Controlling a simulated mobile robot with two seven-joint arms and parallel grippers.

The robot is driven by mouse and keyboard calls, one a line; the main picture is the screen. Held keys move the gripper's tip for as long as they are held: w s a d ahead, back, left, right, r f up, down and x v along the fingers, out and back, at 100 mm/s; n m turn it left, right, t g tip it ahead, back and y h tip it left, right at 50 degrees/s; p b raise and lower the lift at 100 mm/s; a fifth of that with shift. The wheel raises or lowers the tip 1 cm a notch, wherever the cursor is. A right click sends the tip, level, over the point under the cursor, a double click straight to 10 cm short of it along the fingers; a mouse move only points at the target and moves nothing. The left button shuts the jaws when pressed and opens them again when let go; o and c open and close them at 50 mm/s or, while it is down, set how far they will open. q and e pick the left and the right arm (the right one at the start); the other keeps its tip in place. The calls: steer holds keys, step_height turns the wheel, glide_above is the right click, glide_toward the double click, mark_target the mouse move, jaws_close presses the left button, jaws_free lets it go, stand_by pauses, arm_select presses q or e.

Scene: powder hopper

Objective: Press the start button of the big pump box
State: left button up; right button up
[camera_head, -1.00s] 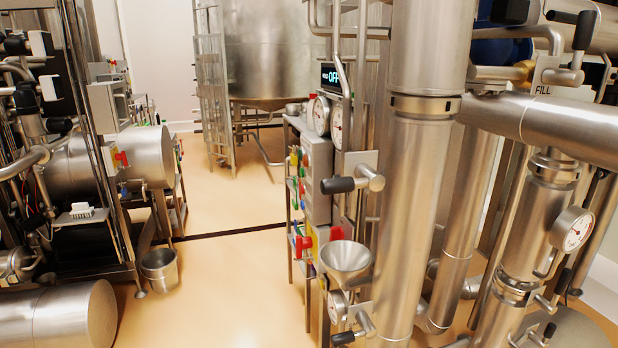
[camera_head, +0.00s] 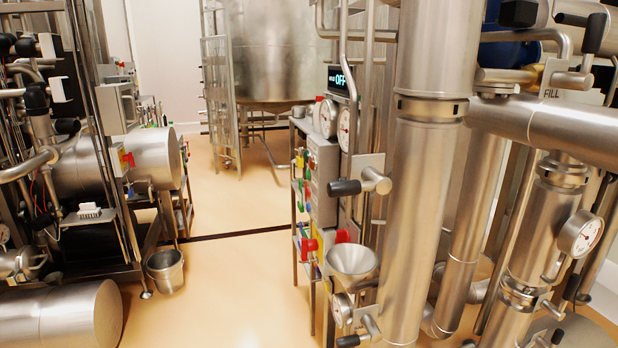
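Neither of my grippers shows in this view. A grey box (camera_head: 325,182) on the rack right of centre has small coloured parts along its left edge. It faces mostly away, and I cannot tell whether it is the big pump box. Another grey box (camera_head: 117,108) sits on the left rack. I cannot make out a start button on either. A dark display (camera_head: 341,81) above the right rack reads "OFF".
Thick steel pipes (camera_head: 425,200) fill the right side, with a funnel (camera_head: 352,260), gauges and valve handles. Open floor (camera_head: 240,280) runs between the racks towards a large tank (camera_head: 275,50).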

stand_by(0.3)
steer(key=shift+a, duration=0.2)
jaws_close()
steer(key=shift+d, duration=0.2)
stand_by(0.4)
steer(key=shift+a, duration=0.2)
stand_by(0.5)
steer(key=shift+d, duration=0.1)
